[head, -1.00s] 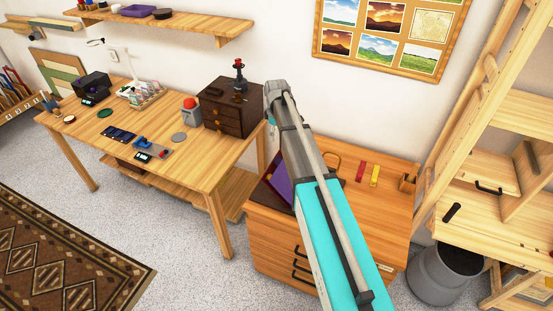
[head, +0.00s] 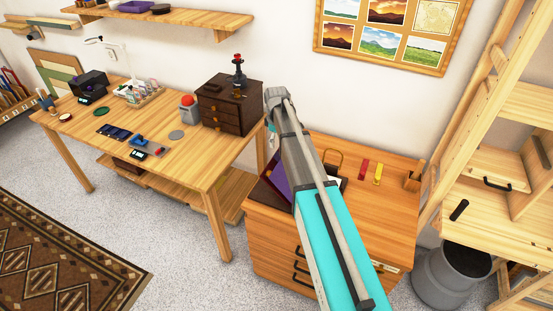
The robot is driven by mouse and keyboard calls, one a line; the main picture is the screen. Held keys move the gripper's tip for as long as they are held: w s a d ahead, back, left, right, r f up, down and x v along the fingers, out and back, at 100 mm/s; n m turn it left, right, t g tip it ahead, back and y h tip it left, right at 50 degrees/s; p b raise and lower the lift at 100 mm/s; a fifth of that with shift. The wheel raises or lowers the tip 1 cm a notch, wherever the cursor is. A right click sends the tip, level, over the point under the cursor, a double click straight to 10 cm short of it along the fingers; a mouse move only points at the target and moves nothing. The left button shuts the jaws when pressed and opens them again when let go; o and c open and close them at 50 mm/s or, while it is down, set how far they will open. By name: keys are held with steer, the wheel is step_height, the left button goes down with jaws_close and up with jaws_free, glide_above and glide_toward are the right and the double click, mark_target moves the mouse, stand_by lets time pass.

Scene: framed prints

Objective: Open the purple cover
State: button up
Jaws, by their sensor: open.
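The purple cover (head: 279,180) shows as a narrow dark-edged strip at the left of the wooden drawer cabinet's top (head: 390,195). It looks tilted, but my arm hides most of it, so I cannot tell how far it is open. A small white and dark piece (head: 343,184) shows just right of my arm and may belong to the same object. My gripper is hidden behind my own grey and turquoise arm, so its distance from the cover cannot be seen.
A red block (head: 364,168), a yellow block (head: 378,174) and a wooden holder (head: 413,181) stand on the cabinet's right part. A workbench (head: 190,155) with a dark drawer box (head: 228,104) is at left. A grey bin (head: 450,275) and wooden ladder frame (head: 465,120) are at right.

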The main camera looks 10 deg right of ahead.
mark_target(276, 155)
steer(key=shift+f+b, duration=3.55)
steer(key=shift+f, duration=0.3)
jaws_close()
steer(key=shift+a, duration=0.1)
